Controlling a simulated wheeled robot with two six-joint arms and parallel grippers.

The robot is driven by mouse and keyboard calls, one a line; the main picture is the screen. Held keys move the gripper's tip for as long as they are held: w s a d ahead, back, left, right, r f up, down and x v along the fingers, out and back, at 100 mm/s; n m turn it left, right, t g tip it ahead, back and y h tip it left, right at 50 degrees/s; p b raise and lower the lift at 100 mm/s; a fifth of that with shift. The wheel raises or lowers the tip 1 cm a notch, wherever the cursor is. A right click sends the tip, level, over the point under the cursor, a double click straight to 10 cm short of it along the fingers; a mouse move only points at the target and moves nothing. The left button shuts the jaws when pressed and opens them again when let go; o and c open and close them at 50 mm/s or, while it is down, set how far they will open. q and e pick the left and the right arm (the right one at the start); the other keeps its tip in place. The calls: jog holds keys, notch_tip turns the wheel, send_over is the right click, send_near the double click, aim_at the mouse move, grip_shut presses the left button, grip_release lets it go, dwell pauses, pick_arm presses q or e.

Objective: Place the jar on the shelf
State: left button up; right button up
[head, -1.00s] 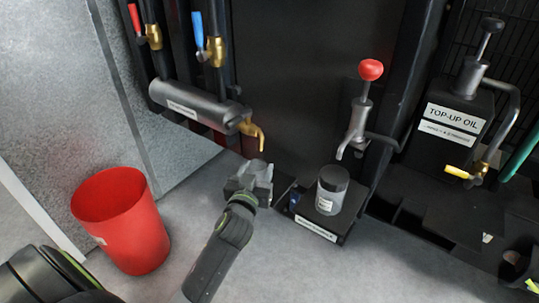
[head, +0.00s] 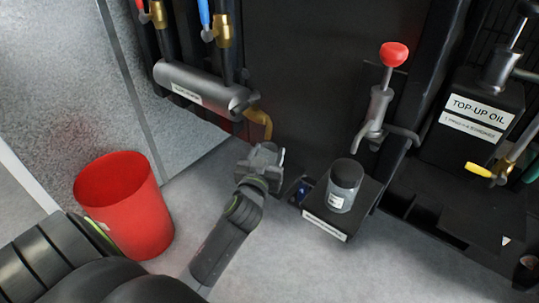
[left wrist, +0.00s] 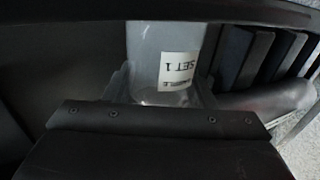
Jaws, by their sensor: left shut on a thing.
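My left gripper (head: 264,160) is low over the floor below a brass spout, left of a small black stand (head: 365,196). In the left wrist view its fingers (left wrist: 163,88) are shut around a pale grey jar (left wrist: 150,45). The jar's white label appears upside down, with "SET 1" legible; its top is cut off by the frame. In the head view the gripper mostly hides this jar. Another jar (head: 342,196), clear with a dark lid, stands upright on the labelled black stand, apart from the gripper. My right gripper is not in view.
A red bin (head: 122,205) stands on the floor at left. A grey cylinder (head: 195,88) with the brass spout (head: 262,122) is above the gripper. A red-knobbed pump (head: 378,110) rises behind the lidded jar. A top-up oil unit (head: 475,120) is at right.

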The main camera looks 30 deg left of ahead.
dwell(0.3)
pick_arm(q)
jog(key=shift+f, duration=0.2)
jog(key=o, duration=1)
jog(key=shift+c, duration=0.2)
jog(key=shift+r, duration=0.1)
